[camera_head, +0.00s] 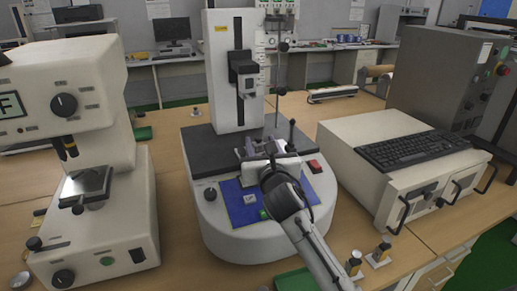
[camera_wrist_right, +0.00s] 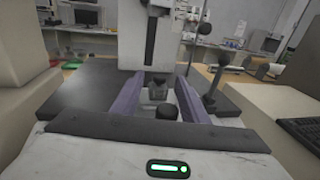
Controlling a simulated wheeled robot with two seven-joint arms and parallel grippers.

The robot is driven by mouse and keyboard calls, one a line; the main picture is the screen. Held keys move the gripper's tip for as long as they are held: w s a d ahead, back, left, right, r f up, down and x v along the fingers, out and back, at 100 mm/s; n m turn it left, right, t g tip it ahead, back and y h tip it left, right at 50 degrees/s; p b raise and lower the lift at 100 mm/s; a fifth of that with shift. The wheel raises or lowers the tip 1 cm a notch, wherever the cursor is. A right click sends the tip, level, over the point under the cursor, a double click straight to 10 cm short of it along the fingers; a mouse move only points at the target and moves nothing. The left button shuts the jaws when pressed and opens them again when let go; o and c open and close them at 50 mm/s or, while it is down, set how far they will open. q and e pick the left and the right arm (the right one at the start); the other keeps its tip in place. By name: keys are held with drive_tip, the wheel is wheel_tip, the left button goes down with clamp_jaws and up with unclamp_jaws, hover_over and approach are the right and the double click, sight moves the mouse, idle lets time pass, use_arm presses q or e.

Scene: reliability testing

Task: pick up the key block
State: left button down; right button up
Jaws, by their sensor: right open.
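My right gripper (camera_head: 266,150) is low over the front of the white testing machine (camera_head: 229,75), close to its dark platform. It also shows in the right wrist view (camera_wrist_right: 160,82) with its two purple-grey fingers apart. A small dark grey block-like piece (camera_wrist_right: 157,91) shows between the fingers, with a round black knob-like part (camera_wrist_right: 167,112) nearer the camera. I cannot tell for sure whether this piece is the key block, nor whether the fingers touch it. The gripper and wrist partly hide this spot in the head view. My left gripper is not in view.
A blue mat (camera_head: 236,209) lies on the machine's front. A red switch (camera_head: 315,166) is right of the gripper. A thin upright rod (camera_head: 278,90) stands behind it. A white tester (camera_head: 100,110) is at left; a white cabinet with a keyboard (camera_head: 410,149) is at right.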

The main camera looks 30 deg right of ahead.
sight(259, 139)
drive_tip(key=x, duration=0.4)
clamp_jaws()
